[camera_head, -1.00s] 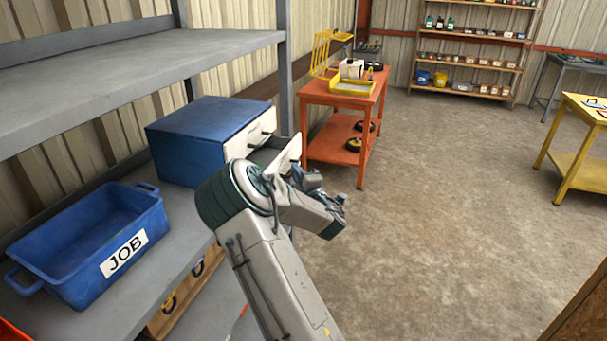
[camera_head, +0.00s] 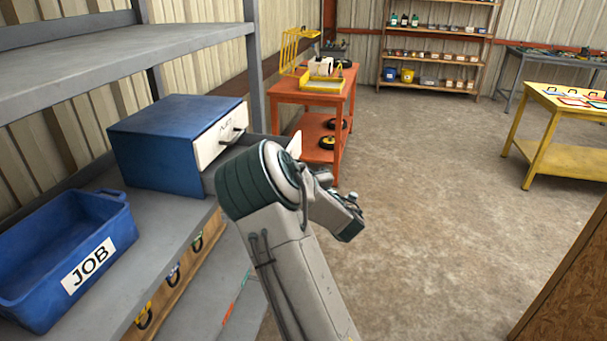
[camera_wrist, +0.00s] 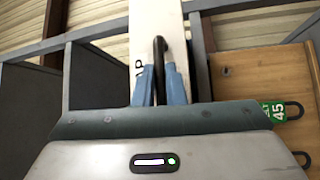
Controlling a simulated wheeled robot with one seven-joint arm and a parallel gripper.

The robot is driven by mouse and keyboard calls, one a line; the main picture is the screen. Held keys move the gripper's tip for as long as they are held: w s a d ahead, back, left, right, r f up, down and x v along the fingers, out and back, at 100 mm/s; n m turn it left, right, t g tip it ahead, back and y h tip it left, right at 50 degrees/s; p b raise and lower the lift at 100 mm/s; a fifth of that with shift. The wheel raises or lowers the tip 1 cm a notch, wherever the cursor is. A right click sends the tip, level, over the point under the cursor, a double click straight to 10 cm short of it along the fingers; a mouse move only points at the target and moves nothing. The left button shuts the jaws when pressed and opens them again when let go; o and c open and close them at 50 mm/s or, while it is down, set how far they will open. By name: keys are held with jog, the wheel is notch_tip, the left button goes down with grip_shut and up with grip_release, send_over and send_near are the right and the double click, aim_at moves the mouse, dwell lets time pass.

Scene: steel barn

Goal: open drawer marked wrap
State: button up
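The blue drawer cabinet (camera_head: 150,150) stands on the grey shelf. Its upper drawer (camera_head: 219,137) has a white front with a dark handle and is closed. A lower drawer (camera_head: 255,141) is pulled out, its white front (camera_head: 295,146) mostly hidden by my arm. In the wrist view the white front (camera_wrist: 160,15) shows the letters "AP", the rest being covered. The blue fingers of my gripper (camera_wrist: 160,84) are closed around the dark upright handle (camera_wrist: 158,52) on this front. In the head view the fingers are hidden behind my arm.
A blue bin marked JOB (camera_head: 95,225) sits on the shelf, left of the cabinet. A wooden unit with dark handles (camera_head: 180,275) is below. An orange table (camera_head: 335,100) stands beyond the drawer. The concrete floor to the right is open, with a yellow table (camera_head: 560,160) farther off.

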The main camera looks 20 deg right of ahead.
jog(key=o, duration=0.4)
jog(key=shift+a, duration=0.1)
jog(key=b+v, duration=0.3)
jog(key=v, duration=1.1)
jog(key=shift+w, duration=0.1)
jog(key=s+a+m+g+h, duration=0.1)
jog(key=s+a+m+g, duration=0.3)
jog(key=s, duration=0.4)
jog(key=s+a+m+g+h, duration=0.1)
jog(key=s+a+m+g, duration=0.4)
jog(key=s+m+g, duration=0.2)
jog(key=s+a+m+g+h+p, duration=0.1)
jog(key=s+a+m+g, duration=0.3)
jog(key=s+m, duration=0.3)
jog(key=shift+s+a+r+m+g+h, duration=0.1)
jog(key=shift+s+a+m+g+h, duration=0.1)
jog(key=shift+s+g, duration=0.2)
jog(key=shift+s+a+r+m+g+h, duration=0.1)
jog(key=shift+s+a+m+g+h, duration=0.15)
jog(key=shift+s, duration=0.25)
